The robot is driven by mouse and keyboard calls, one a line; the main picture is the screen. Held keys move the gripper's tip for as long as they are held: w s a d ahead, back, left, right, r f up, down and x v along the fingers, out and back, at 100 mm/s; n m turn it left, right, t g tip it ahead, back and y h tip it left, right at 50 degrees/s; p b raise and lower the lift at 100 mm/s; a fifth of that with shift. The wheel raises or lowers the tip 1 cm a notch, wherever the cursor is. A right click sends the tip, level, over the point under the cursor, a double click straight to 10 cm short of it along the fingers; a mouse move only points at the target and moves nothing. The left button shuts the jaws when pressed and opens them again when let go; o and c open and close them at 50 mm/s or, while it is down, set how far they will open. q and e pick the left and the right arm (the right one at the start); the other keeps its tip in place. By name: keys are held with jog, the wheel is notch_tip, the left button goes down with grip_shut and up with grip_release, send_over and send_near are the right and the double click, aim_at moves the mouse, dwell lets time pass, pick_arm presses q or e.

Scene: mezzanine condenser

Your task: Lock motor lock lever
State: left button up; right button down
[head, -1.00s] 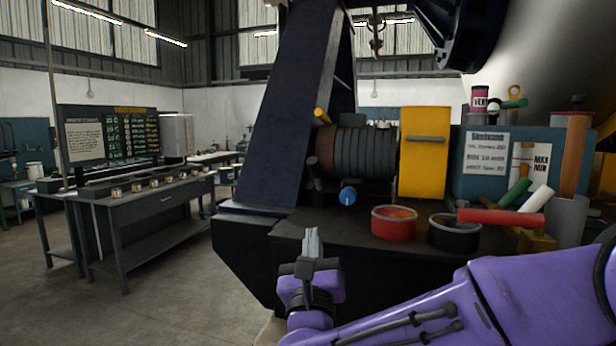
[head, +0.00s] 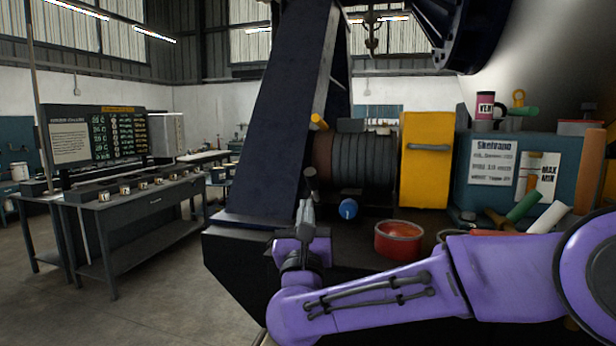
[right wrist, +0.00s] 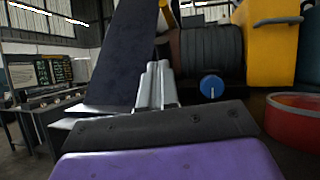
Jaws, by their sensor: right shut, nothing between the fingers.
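The motor (head: 362,160), a dark ribbed cylinder, sits on the dark machine bench; it also shows in the right wrist view (right wrist: 212,50). A small dark lever (head: 310,174) stands at the motor's lower left side and seems to be the lock lever. My right gripper (head: 305,204) points up and forward, just below the lever in the head view. Its fingers are shut and empty; they also show in the right wrist view (right wrist: 158,84). I cannot tell whether the fingertips touch the lever. My left gripper is not in view.
A blue knob (head: 348,209) is right of my gripper. A red bowl (head: 399,240) stands on the bench, with a yellow box (head: 427,160) behind it. A slanted dark beam (head: 270,120) rises on the left. Open floor lies left of the bench.

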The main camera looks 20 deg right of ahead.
aim_at(309, 176)
jog(key=p+x, duration=0.3)
jog(key=x, duration=0.3)
jog(key=shift+w+d+r, duration=0.1)
jog(key=shift+r, duration=0.25)
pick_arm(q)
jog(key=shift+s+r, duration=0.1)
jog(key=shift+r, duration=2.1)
pick_arm(e)
jog(key=shift+w+d+r, duration=0.1)
jog(key=shift+w+d, duration=0.1)
jog(key=shift+w, duration=0.2)
pick_arm(q)
jog(key=shift+p, duration=0.3)
